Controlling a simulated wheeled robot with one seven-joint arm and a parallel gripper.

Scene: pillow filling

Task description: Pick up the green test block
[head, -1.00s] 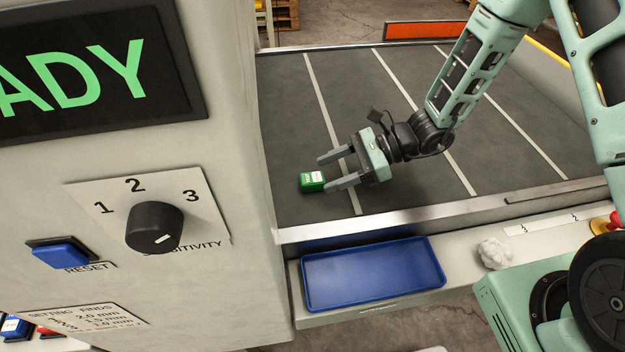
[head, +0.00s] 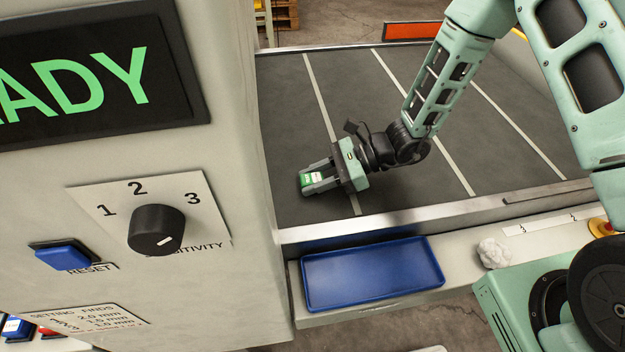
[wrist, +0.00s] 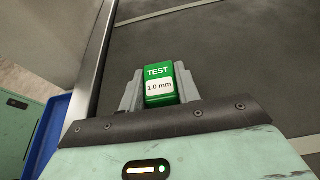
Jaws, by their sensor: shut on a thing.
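The green test block (head: 313,178) sits on the dark conveyor belt (head: 290,120) near its front left, beside the machine housing. In the wrist view the block (wrist: 159,74) shows its green top with "TEST" and a white "1.0 mm" label. My gripper (head: 318,178) is shut on the block, with one finger on each side of it. In the wrist view my gripper (wrist: 160,90) has its fingers against the block's left and right sides. I cannot see any gap under the block.
A blue tray (head: 372,272) lies on the ledge in front of the belt. A white crumpled lump (head: 493,253) lies to its right. The machine housing (head: 235,100) with a knob (head: 156,229) and a blue reset button (head: 62,256) stands at left. The belt's middle is clear.

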